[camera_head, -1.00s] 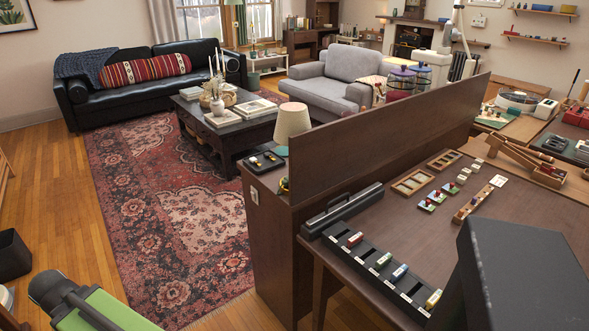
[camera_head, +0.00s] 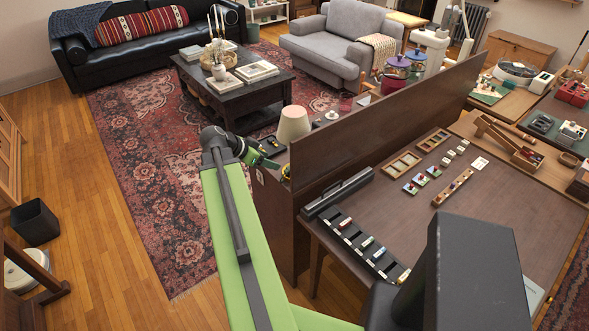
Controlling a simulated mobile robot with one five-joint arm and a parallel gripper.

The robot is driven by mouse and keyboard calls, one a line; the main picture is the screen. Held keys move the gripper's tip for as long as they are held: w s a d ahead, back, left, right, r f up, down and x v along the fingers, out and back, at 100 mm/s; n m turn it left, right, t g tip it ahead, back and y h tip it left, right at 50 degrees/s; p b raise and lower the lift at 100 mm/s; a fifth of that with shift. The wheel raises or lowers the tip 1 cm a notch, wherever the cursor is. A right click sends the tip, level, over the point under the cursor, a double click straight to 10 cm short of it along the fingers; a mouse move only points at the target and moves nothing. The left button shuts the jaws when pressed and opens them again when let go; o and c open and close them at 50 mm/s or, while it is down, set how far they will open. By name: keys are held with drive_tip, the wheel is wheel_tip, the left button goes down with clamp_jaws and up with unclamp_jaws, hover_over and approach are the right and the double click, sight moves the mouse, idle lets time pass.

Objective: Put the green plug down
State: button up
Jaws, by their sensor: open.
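My green and dark arm reaches up the middle of the view. My gripper (camera_head: 266,159) is open at the near end of the dark cabinet (camera_head: 275,215), over or beside a small black tray (camera_head: 273,145). The gripper hides part of this tray, and small light pieces show on it. I cannot make out the green plug for certain; green at the jaws may be only my gripper. A small yellow-green thing (camera_head: 286,172) sits at the cabinet edge, right of the gripper.
A cream lamp (camera_head: 293,123) stands close behind the gripper. A tall dark panel (camera_head: 390,125) separates the cabinet from the desk (camera_head: 400,205). A black slotted rack (camera_head: 357,241) on the desk holds small coloured pieces. The rug (camera_head: 150,190) lies open at left.

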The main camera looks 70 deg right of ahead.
drive_tip(key=b+x, duration=0.4)
drive_tip(key=x, duration=0.4)
drive_tip(key=shift+w+f+b, duration=0.1)
drive_tip(key=shift+f+b, duration=0.2)
drive_tip(key=shift+d, duration=0.25)
drive_tip(key=b+x, duration=0.3)
drive_tip(key=x, duration=0.2)
drive_tip(key=shift+d+b, duration=0.2)
drive_tip(key=shift+b, duration=0.15)
drive_tip(key=shift+d, duration=0.15)
drive_tip(key=shift+r, duration=0.1)
clamp_jaws()
